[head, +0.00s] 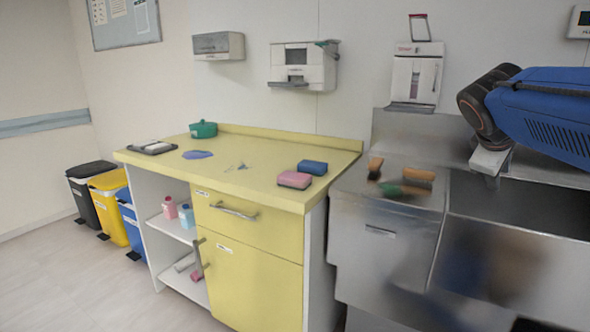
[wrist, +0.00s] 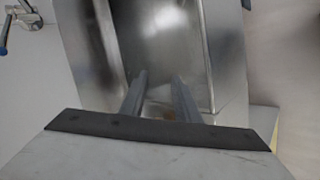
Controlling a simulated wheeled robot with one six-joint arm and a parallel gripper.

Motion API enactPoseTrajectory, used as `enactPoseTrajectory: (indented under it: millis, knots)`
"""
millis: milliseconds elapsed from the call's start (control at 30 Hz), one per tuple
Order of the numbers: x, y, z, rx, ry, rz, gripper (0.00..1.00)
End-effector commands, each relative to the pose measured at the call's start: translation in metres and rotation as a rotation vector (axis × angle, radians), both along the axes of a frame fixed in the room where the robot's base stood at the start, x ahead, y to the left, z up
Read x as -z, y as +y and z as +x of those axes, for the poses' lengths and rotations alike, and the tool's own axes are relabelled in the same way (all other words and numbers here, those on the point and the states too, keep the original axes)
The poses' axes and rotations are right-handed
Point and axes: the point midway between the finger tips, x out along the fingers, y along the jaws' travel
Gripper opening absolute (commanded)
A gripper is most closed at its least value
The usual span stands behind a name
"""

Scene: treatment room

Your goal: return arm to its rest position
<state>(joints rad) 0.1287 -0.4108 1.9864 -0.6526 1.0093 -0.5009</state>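My arm (head: 545,115), with a blue link and a dark joint, reaches in from the right above the steel sink (head: 545,205).
On the steel drainboard lie an orange-brown sponge (head: 418,174), a green item (head: 390,189) and a brown item (head: 375,167). The yellow counter (head: 250,183) to the left holds a pink sponge (head: 294,180), a blue sponge (head: 313,167) and a green pot (head: 203,129). A dispenser (head: 415,78) hangs behind.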

Motion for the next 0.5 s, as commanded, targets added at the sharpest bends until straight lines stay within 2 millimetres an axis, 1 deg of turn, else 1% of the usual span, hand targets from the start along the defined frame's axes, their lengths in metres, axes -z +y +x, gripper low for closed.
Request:
enactPoseTrajectory:
  millis: [33,67,100,167,200,267,300,400,500]
  knots:
    - [0.022,0.017,-0.017,0.012,-0.017,0.071,0.3]
    - [0.036,0.027,-0.026,0.022,-0.026,0.116,0.3]
    - [0.053,0.039,-0.038,0.038,-0.036,0.174,0.3]
    - [0.079,0.058,-0.056,0.066,-0.051,0.264,0.3]
    - [0.096,0.071,-0.069,0.086,-0.058,0.322,0.3]
    - [0.122,0.09,-0.088,0.119,-0.067,0.41,0.3]
    - [0.139,0.102,-0.101,0.143,-0.071,0.468,0.3]
    - [0.179,0.131,-0.133,0.205,-0.076,0.605,0.3]
    - [0.212,0.155,-0.159,0.266,-0.075,0.72,0.3]
